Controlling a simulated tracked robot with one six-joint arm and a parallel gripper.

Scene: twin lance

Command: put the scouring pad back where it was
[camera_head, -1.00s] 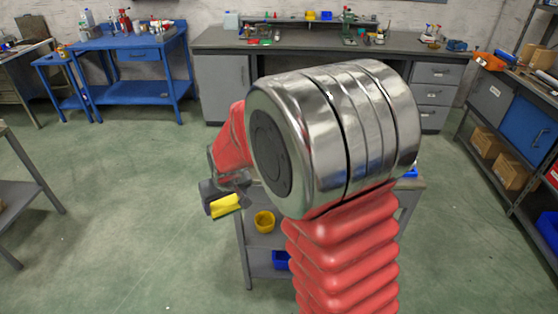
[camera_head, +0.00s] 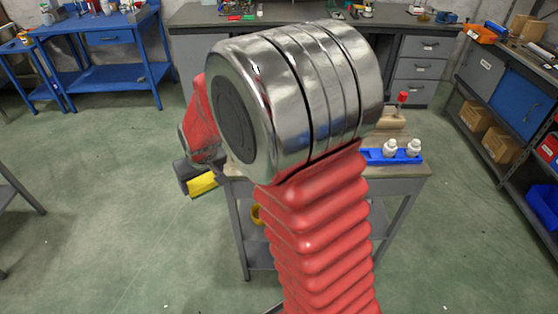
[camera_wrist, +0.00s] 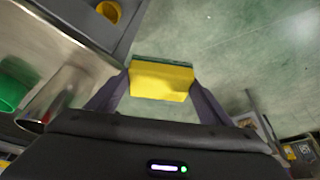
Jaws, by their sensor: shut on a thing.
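The scouring pad (camera_wrist: 160,82) is a yellow block with a dark green face. My gripper (camera_wrist: 158,90) is shut on it, with one finger at each end, in the wrist view. In the head view the pad (camera_head: 202,184) hangs in my gripper (camera_head: 196,182) at the left of the small grey workbench (camera_head: 415,171), out over the floor. My own arm hides much of the bench top.
A blue tray (camera_head: 378,157) with white fittings stands at the bench's right side. A yellow bin (camera_head: 256,215) is on its lower shelf. In the wrist view, a green container (camera_wrist: 12,90) and a metal cylinder (camera_wrist: 62,100) show at left. Open green floor lies left of the bench.

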